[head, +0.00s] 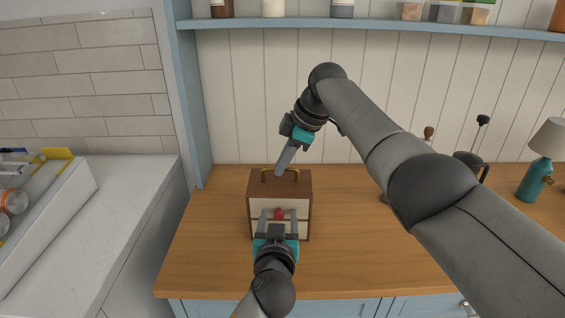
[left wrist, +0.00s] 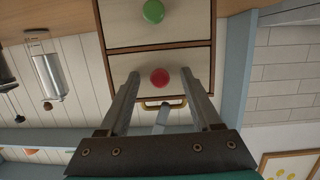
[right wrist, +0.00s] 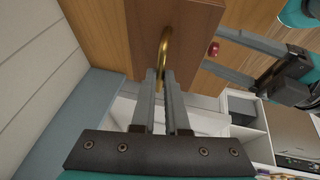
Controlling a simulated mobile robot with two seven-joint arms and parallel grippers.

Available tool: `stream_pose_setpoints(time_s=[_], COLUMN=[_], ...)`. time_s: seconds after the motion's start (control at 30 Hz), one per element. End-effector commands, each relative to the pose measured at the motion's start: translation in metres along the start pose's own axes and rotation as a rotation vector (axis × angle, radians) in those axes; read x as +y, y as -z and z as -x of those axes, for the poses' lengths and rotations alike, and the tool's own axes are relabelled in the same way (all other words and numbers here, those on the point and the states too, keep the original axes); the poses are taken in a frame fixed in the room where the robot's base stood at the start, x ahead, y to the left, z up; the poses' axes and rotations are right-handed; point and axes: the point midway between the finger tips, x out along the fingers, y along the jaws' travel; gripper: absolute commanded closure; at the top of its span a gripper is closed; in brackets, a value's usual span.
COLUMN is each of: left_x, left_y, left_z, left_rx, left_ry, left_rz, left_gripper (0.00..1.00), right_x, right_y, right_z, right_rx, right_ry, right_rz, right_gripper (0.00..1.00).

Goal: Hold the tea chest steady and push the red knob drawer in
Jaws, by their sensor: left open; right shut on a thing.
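The tea chest (head: 251,208) is a brown wooden box with pale drawer fronts, upright on the counter. The red knob (head: 279,214) is on its upper drawer, also in the left wrist view (left wrist: 160,77); a green knob (left wrist: 153,11) is on the drawer below. How far the red knob drawer stands out is hard to tell. My left gripper (head: 279,213) is open before the front, one finger on each side of the red knob; contact is unclear. My right gripper (right wrist: 161,72) is shut on the brass handle (right wrist: 166,42) on the chest's top.
The wooden counter (head: 205,240) is clear left of the chest. A blue shelf (head: 380,28) with jars runs above. A white rack (head: 45,205) stands at the far left.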

Motion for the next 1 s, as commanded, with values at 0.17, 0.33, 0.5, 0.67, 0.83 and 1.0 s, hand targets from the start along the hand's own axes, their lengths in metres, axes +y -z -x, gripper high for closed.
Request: stream_pose_setpoints(time_s=[0.17,0.33,0.5,0.67,0.83,1.0], left_x=[0.000,0.000,0.000,0.000,0.000,0.000], left_y=[-0.001,-0.002,-0.001,-0.001,-0.001,0.000], left_z=[0.016,0.033,0.046,0.049,0.049,0.049], left_rx=[-0.001,-0.002,-0.001,0.000,0.000,0.000], left_ry=[-0.001,-0.001,0.000,0.000,0.000,0.000], left_rz=[0.001,0.001,0.000,0.000,0.000,0.000], left_gripper=[0.35,0.35,0.35,0.35,0.35,0.35], right_x=[-0.005,-0.005,-0.005,-0.005,-0.005,-0.004], right_y=[-0.005,-0.005,-0.005,-0.005,-0.005,-0.004], right_z=[-0.006,-0.006,-0.006,-0.006,-0.006,-0.005], right_rx=[-0.009,-0.009,-0.010,-0.010,-0.010,-0.007], right_ry=[0.018,0.018,0.018,0.018,0.018,0.013], right_rz=[-0.006,-0.006,-0.006,-0.006,-0.006,-0.005], right_gripper=[1.00,1.00,1.00,1.00,0.85,0.66])
